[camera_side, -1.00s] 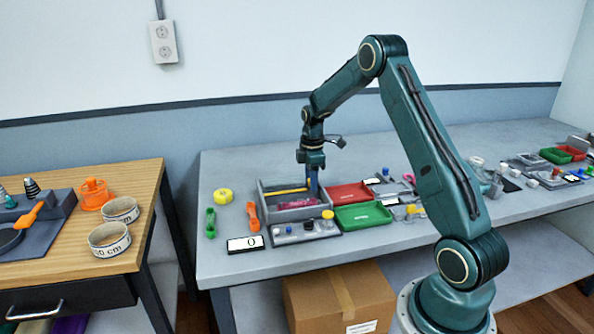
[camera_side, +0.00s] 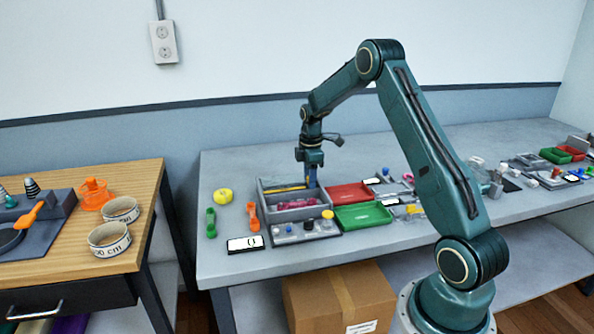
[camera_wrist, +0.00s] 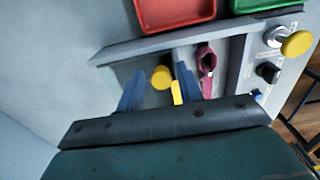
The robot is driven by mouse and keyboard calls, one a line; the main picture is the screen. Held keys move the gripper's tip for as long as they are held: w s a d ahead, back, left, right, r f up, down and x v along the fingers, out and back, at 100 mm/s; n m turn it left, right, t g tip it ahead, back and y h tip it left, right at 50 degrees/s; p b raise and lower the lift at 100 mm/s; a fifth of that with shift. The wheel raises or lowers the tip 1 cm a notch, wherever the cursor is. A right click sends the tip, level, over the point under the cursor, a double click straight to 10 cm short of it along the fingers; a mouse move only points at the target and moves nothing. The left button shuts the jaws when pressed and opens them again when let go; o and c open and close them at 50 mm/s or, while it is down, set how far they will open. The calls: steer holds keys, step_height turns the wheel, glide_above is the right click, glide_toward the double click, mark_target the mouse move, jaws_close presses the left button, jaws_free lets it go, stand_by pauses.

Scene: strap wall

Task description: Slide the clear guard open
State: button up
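I cannot make out a clear guard for certain in either view. A grey divided tray (camera_side: 263,201) stands on the bench, with a yellow bar (camera_side: 281,189) and magenta pieces (camera_side: 298,204) in it. My gripper (camera_side: 311,184) points down over the back right of this tray. In the wrist view my gripper (camera_wrist: 157,88) has its two blue fingers apart, with a yellow round-ended piece (camera_wrist: 161,77) showing between them. A gap shows beside the left finger, so no grip is visible. A magenta piece (camera_wrist: 207,70) lies just right of the right finger.
A knob panel (camera_side: 291,240) with a yellow knob (camera_wrist: 297,43) adjoins the tray's front. Red (camera_side: 350,193) and green (camera_side: 362,215) trays sit to the right. Orange (camera_side: 253,216) and green (camera_side: 211,223) tools and a yellow roll (camera_side: 223,195) lie left; a white display (camera_side: 245,244) stands in front.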

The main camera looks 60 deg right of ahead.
steer(key=shift+s+a+f, duration=0.1)
steer(key=shift+a+f, duration=0.1)
steer(key=shift+f, duration=0.2)
steer(key=shift+d+r, duration=0.2)
steer(key=shift+r, duration=2.95)
steer(key=c, duration=0.5)
steer(key=shift+r, duration=0.25)
steer(key=shift+c, duration=0.8)
steer(key=shift+r, duration=2.75)
